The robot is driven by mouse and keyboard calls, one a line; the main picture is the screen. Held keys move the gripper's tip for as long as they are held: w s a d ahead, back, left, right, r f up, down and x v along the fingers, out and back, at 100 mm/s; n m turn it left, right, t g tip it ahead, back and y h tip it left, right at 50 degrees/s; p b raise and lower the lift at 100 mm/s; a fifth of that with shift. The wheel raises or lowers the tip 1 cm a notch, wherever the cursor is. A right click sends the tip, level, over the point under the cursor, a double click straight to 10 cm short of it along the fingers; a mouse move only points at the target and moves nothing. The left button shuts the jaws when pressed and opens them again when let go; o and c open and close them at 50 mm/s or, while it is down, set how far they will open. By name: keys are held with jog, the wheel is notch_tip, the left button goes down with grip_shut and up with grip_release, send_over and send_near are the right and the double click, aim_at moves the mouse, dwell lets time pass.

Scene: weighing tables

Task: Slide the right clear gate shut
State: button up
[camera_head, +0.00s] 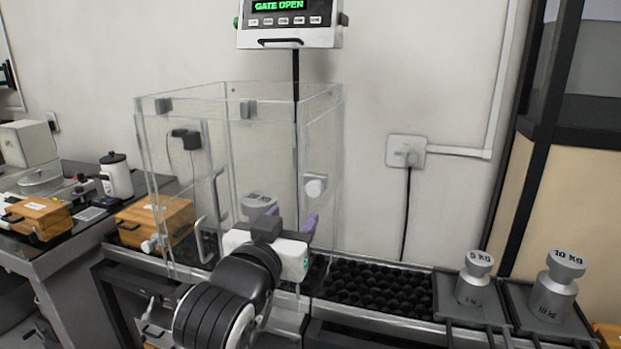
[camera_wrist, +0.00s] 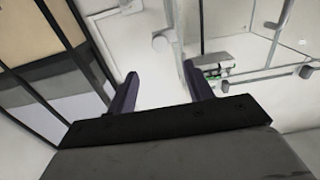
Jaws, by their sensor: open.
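The clear weighing enclosure (camera_head: 236,88) stands on the bench, and the display above it (camera_head: 291,22) reads "GATE OPEN". A pale round knob (camera_head: 315,186) shows on its right side. The right gate's clear panel is hard to tell from the other panes. My gripper (camera_head: 291,217) is open, its purple fingers in front of the enclosure's lower right part, below the knob. In the wrist view my gripper (camera_wrist: 160,76) is open with nothing between the fingers. A pale knob (camera_wrist: 161,41) shows just beyond the fingertips; I see no contact.
A grey weight (camera_head: 258,203) shows behind the panes, and a wooden box (camera_head: 156,219) at the left. Weights marked 5 KG (camera_head: 475,279) and 10 KG (camera_head: 557,287) stand at the right. A dark bumpy tray (camera_head: 380,288) lies between, with free air above it.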

aim_at(313, 190)
jog(key=p+x, duration=0.1)
jog(key=x, duration=1)
grip_shut()
